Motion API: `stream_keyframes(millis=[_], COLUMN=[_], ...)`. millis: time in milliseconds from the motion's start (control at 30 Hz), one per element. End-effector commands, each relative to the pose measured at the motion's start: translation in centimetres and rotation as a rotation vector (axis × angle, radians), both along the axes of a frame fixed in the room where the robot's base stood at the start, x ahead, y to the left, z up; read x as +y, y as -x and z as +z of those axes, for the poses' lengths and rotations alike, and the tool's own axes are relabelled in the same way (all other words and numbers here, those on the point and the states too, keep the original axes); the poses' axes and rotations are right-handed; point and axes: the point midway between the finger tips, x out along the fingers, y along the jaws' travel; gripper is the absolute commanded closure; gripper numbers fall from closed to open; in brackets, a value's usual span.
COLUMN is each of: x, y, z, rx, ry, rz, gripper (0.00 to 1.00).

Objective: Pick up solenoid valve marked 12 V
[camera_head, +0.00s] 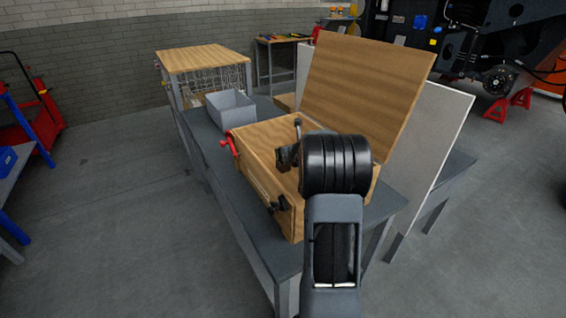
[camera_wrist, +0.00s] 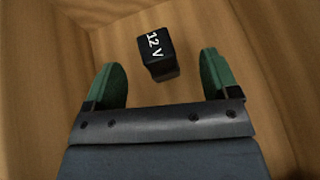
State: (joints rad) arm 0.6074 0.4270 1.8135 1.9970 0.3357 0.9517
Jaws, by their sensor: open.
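The solenoid valve (camera_wrist: 157,55) is a small black block with "12 V" in white on its top face. In the wrist view it sits on the wooden floor inside the wooden box (camera_head: 262,147). My gripper (camera_wrist: 163,75) is open, with its two green fingers to the left and right of the valve. The valve is between and slightly beyond the fingertips, with a gap on both sides. In the head view my arm reaches into the open box and hides the valve and the fingers.
The box stands on a grey table (camera_head: 235,215) with its lid (camera_head: 365,90) raised at the back right. Its wooden walls are close around my gripper. A red clamp (camera_head: 229,143) is on the box's left edge. A grey bin (camera_head: 231,108) stands behind the box.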

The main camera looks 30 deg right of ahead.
Motion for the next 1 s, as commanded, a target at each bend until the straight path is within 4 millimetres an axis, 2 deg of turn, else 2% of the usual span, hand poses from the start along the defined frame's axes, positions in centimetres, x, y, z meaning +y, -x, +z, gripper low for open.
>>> stream_keyframes(millis=[167,500,833,1000], x=[0.0,-0.4,-0.5,-0.5], y=[-0.9,-4.4,-4.9,-4.8], z=[-0.6,-2.6,-2.8,-2.8], rx=[0.001,0.001,0.000,0.000], ry=[0.001,0.002,0.002,0.002], rz=[0.004,0.007,0.005,0.005], gripper=[0.19,0.19,0.19,0.35])
